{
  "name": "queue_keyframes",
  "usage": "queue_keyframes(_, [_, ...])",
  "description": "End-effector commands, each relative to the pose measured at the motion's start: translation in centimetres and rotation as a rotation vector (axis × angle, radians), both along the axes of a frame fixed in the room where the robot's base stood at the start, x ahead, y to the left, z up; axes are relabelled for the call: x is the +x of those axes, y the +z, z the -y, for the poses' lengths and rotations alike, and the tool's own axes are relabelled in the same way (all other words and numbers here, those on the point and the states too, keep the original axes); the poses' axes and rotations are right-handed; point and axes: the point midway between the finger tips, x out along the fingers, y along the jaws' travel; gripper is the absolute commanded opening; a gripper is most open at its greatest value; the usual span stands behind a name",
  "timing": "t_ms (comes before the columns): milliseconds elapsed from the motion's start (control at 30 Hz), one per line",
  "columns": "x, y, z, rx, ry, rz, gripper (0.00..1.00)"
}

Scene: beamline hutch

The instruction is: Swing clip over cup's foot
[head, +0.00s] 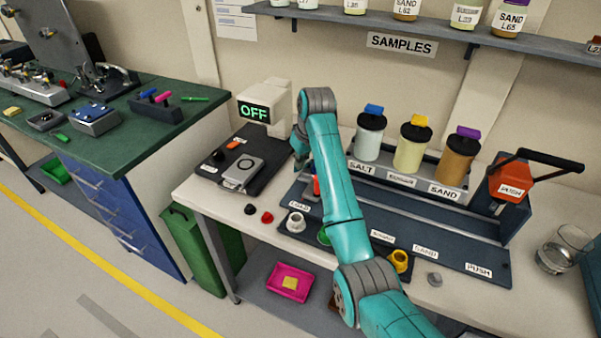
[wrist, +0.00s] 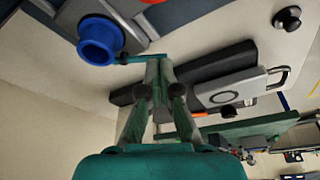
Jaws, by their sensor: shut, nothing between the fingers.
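A blue cup (wrist: 98,42) sits on a grey block (wrist: 132,38) at the upper left of the wrist view. A thin teal bar (wrist: 140,58), which looks like the clip, runs from beside the cup's foot toward my fingertips. I cannot tell whether it lies over the foot. My gripper (wrist: 158,66) is shut and empty, its fingertips at the bar's right end; I cannot tell whether they touch it. In the head view, my arm hides the blue cup and clip, and my fingers are not clearly visible.
A dark tray (head: 214,180) holds a grey plate (head: 238,173) beside the OFF display (head: 254,112). White (head: 296,223) and yellow (head: 399,261) cups stand at the bench front. Sample jars (head: 370,138) and an orange PUSH device (head: 509,182) stand behind and to the right.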

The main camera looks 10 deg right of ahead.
Motion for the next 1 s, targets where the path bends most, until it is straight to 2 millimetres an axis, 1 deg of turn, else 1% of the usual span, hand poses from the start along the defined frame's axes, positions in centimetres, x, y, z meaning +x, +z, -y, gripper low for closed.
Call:
queue_keyframes(133, [0.2,-0.3,-0.5,0.000,0.002,-0.006,0.00])
queue_keyframes(567, [0.3,-0.4,-0.7,0.001,0.003,-0.007,0.00])
queue_keyframes(1000, [1.3,-0.4,-1.5,0.001,0.003,-0.007,0.00])
